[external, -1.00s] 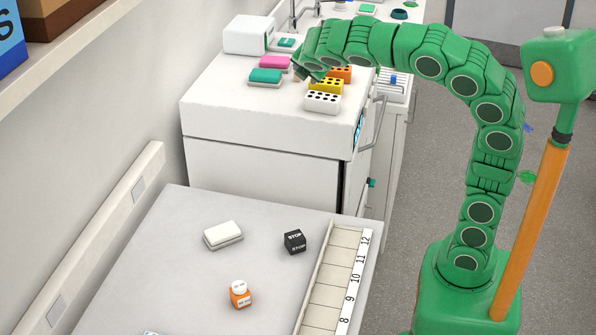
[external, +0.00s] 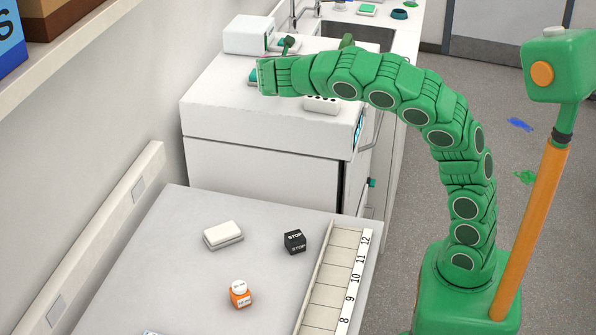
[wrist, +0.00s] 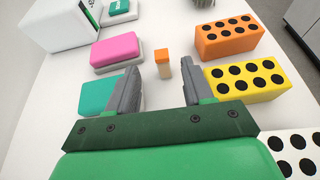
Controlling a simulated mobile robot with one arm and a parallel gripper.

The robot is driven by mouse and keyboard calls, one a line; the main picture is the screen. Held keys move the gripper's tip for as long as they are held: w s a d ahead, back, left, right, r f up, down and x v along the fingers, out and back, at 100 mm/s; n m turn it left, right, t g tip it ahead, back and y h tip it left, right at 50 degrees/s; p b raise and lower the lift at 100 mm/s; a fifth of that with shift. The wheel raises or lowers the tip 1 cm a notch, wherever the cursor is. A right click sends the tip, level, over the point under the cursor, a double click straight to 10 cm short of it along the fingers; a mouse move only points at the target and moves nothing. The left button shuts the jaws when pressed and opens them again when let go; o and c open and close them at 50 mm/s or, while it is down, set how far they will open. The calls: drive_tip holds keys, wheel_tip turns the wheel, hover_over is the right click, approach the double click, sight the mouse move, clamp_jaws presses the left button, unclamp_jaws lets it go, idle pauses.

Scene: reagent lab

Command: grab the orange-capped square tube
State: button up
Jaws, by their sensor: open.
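The square tube (wrist: 163,65) stands on the white worktop in the wrist view, with an orange cap and a pale beige body. My gripper (wrist: 160,80) is open, with its two grey fingers apart and nothing between them. The tube shows beyond the fingertips, roughly centred between them; I cannot tell the exact gap. In the external view my arm's end (external: 264,78) is over the worktop and the tube is hidden.
Pink (wrist: 117,50) and teal (wrist: 98,95) boxes lie left of the tube. Orange (wrist: 229,40), yellow (wrist: 247,79) and white (wrist: 296,149) racks with black holes stand right. A white device (wrist: 60,22) is at the back left.

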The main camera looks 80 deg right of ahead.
drive_tip(key=shift+x, duration=3.9)
drive_tip(key=shift+s+f, duration=0.1)
drive_tip(key=shift+c, duration=0.3)
clamp_jaws()
